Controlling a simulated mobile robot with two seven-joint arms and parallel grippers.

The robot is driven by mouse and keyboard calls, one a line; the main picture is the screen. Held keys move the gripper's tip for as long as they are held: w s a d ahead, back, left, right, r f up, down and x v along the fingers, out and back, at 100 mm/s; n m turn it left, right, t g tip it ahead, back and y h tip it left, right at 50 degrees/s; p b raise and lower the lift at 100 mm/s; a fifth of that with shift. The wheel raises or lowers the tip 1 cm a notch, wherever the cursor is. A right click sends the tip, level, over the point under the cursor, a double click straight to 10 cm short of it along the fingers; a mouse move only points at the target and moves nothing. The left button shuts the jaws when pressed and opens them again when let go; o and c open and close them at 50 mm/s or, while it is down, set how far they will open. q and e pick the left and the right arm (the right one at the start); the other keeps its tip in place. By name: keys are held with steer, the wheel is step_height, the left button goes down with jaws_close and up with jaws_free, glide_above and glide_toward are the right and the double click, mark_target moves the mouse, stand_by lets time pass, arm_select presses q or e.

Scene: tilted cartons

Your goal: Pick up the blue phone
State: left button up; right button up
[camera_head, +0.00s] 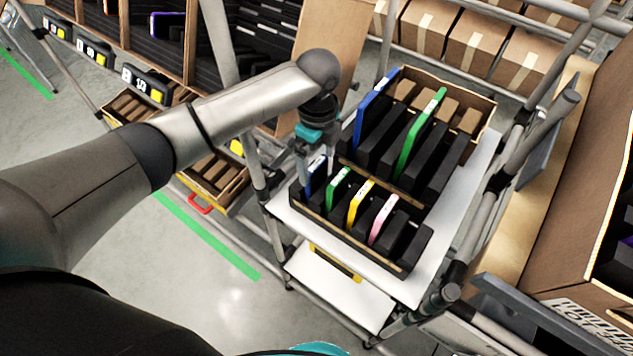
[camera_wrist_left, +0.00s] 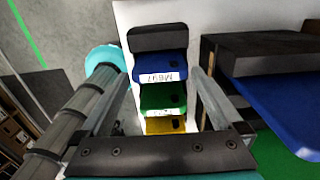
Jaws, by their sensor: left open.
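The small blue phone (camera_head: 319,181) stands in a slot of the front black carton (camera_head: 410,255), first at the left of the row. In the left wrist view the blue phone (camera_wrist_left: 160,66) has a white label and lies between the finger tips. My left gripper (camera_head: 317,170) points down over it, open, one finger on each side. In the left wrist view the open fingers (camera_wrist_left: 163,78) appear apart from the phone; whether they touch it is unclear. The gripper partly hides the phone in the head view. My right gripper is not in view.
Green (camera_head: 338,189), yellow (camera_head: 359,202) and pink (camera_head: 382,220) phones stand beside it. A larger blue item (camera_head: 371,106) and larger green item (camera_head: 417,138) stand in the rear carton. The white shelf (camera_head: 450,215) has metal posts around it.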

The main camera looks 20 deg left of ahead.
mark_target(316, 172)
arm_select(q)
step_height(316, 172, down, 5)
steer(key=shift+a+r, duration=0.1)
steer(key=shift+a, duration=0.05)
steer(key=c, duration=0.9)
steer(key=shift+c, duration=0.2)
steer(key=shift+r, duration=0.15)
